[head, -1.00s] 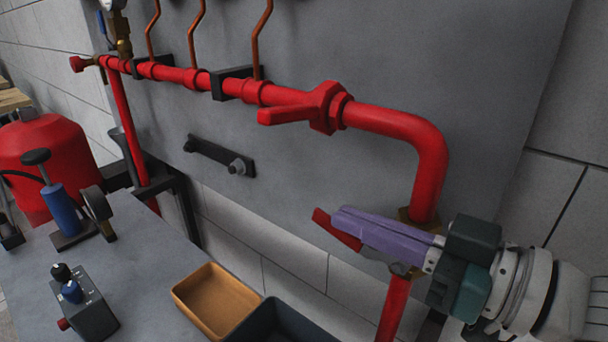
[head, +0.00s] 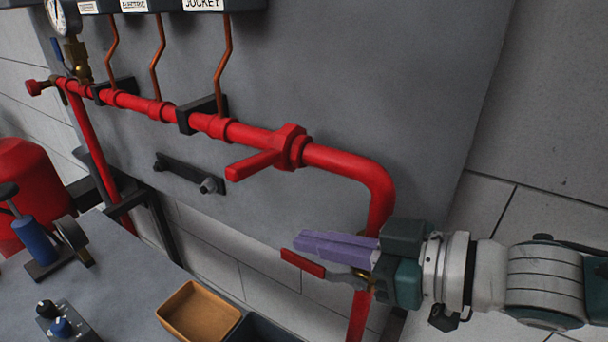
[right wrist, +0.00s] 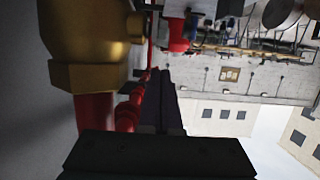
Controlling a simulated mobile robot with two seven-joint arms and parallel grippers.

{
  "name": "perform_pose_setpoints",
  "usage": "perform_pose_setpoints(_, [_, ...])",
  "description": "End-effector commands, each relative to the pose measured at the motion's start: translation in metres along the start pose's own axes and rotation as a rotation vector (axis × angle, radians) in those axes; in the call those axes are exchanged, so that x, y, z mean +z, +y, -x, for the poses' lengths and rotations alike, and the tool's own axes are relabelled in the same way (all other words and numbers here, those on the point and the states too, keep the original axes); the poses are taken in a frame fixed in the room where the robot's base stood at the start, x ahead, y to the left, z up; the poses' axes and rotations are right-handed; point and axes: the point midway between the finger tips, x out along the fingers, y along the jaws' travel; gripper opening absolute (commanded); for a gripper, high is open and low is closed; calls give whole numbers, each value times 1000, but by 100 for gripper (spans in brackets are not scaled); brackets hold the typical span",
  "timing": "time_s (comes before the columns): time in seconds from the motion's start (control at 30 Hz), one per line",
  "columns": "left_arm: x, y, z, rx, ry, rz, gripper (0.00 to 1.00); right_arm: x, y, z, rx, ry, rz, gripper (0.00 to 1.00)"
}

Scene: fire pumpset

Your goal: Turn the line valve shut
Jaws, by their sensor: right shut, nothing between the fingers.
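A brass valve body (head: 364,281) sits on the vertical red pipe at the lower right, with a grey-stemmed, red-gripped lever (head: 303,262) pointing left. A second valve, red with a red lever (head: 252,165), sits on the horizontal red pipe (head: 330,161). My right gripper (head: 300,244) has purple fingers, shut and empty. In the head view they lie just above the brass valve's lever; I cannot tell whether they touch it. In the right wrist view, the dark fingers (right wrist: 160,98) are beside a large brass fitting (right wrist: 92,42). My left gripper is out of view.
The grey panel (head: 400,70) stands close behind the pipes. An orange tray (head: 198,312) and a dark tray (head: 262,330) lie below on the left. A blue hand pump (head: 35,240), a small control box (head: 66,322) and a red tank (head: 30,190) are further left.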

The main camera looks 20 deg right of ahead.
Motion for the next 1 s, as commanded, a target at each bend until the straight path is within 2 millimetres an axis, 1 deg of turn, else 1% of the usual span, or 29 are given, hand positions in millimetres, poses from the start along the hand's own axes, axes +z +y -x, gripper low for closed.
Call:
perform_pose_setpoints(0.03, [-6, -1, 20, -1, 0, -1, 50, -20, 0, 5, 1, 0, 0, 0])
perform_pose_setpoints(0.1, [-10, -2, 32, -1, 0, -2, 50, -32, 0, 9, 2, -2, -1, 0])
perform_pose_setpoints(0.13, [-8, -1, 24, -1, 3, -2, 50, -19, 0, 18, 3, -7, -3, 0])
perform_pose_setpoints(0.17, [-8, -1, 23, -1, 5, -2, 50, -16, 0, 26, 2, -7, -3, 0])
perform_pose_setpoints(0.3, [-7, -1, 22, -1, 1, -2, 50, -14, -1, 57, 0, -7, -2, 0])
perform_pose_setpoints(0.4, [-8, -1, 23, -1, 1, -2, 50, -13, 0, 75, 2, -5, -2, 0])
perform_pose_setpoints(0.53, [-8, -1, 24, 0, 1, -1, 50, -13, 0, 92, 2, -3, -2, 0])
perform_pose_setpoints(0.63, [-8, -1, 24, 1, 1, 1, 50, -12, 0, 100, 2, -2, -2, 0])
perform_pose_setpoints(0.8, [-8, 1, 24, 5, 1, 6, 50, -13, 0, 105, 2, 0, -1, 0])
perform_pose_setpoints(0.9, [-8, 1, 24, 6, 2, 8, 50, -12, -2, 102, 11, -9, -4, 0])
perform_pose_setpoints(1.0, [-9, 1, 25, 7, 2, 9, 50, -9, -9, 94, 49, -49, -14, 0])
